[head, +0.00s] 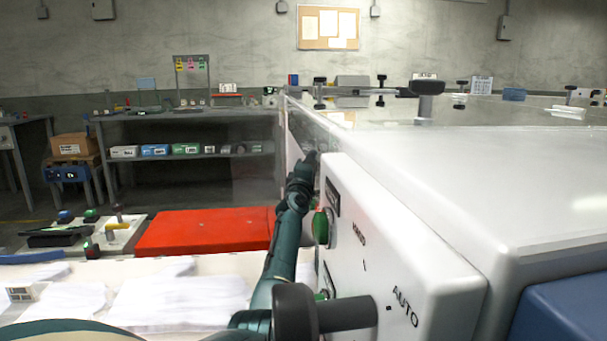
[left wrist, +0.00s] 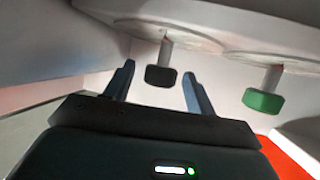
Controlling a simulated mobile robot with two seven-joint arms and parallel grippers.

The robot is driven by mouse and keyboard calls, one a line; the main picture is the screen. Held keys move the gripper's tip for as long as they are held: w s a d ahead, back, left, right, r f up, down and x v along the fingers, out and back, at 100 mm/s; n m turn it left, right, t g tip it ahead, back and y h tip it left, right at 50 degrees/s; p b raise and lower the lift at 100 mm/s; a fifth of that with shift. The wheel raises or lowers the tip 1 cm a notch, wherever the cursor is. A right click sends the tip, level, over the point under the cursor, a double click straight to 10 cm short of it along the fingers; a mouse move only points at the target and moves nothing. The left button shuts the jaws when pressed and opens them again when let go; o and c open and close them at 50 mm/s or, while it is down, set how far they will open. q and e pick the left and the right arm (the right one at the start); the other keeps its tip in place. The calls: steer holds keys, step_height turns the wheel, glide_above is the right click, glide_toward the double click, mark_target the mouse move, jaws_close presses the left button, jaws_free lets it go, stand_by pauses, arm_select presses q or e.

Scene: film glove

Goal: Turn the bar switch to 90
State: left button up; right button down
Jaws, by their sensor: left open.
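In the left wrist view, a black block-shaped switch handle (left wrist: 160,76) on a short grey stem stands out from a white panel. My left gripper (left wrist: 160,88) is open, with one finger on each side of this handle and gaps visible between. In the head view my left gripper (head: 307,163) is small and dark at the far end of the white control box (head: 400,260); its fingers cannot be made out. A large dark handle (head: 295,312) stands out from the box near the word AUTO. My right gripper is not in view.
A green knob (left wrist: 264,101) sits beside the black handle; a green knob also shows in the head view (head: 321,228). A workbench (head: 190,115) stands behind. A large white machine (head: 480,170) fills the right.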

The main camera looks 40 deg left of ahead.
arm_select(q)
steer(key=p+v, duration=0.6)
steer(key=v, duration=0.4)
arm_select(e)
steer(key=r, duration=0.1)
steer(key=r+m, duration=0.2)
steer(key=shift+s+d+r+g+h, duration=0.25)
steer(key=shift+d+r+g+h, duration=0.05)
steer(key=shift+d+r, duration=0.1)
arm_select(q)
steer(key=shift+s+d, duration=0.15)
steer(key=shift+s, duration=0.05)
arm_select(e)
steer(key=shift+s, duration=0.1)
